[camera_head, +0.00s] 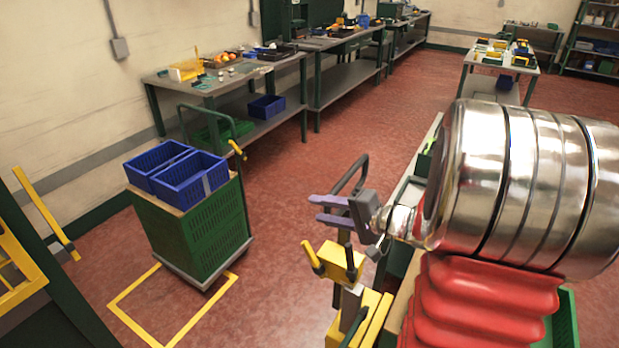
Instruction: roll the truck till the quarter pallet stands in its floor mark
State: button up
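The truck (207,284) is a low grey platform at the left, with a dark green hoop handle (181,112) at its back. On it stands a green slatted load (196,238), which looks like the quarter pallet, topped by two blue crates (205,178). The floor mark is a yellow outline (141,331). The truck's near corner overlaps the mark's back right part; most of the mark's inside is bare floor. My gripper (314,209) has two purple fingers with a gap between them, empty, to the right of the truck and apart from it. The load's underside is hidden.
A yellow post with levers (341,262) stands just below my gripper. A yellow rack (20,275) is at the left edge. Workbenches (232,77) line the left wall behind the truck. Red floor (300,165) is clear between the truck and my gripper.

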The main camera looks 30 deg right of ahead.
jog(key=d+f+m+t+h, duration=0.2)
jog(key=d+m+h, duration=0.1)
jog(key=d, duration=0.8)
jog(key=shift+s+d+m+t+h, duration=0.2)
jog(key=shift+m+t+h, duration=0.1)
jog(key=shift+t+h, duration=0.1)
jog(key=shift+w, duration=0.1)
jog(key=x, duration=1.3)
jog(key=shift+w, duration=0.3)
jog(key=shift+c, duration=0.6)
jog(key=shift+f, duration=0.1)
grip_shut()
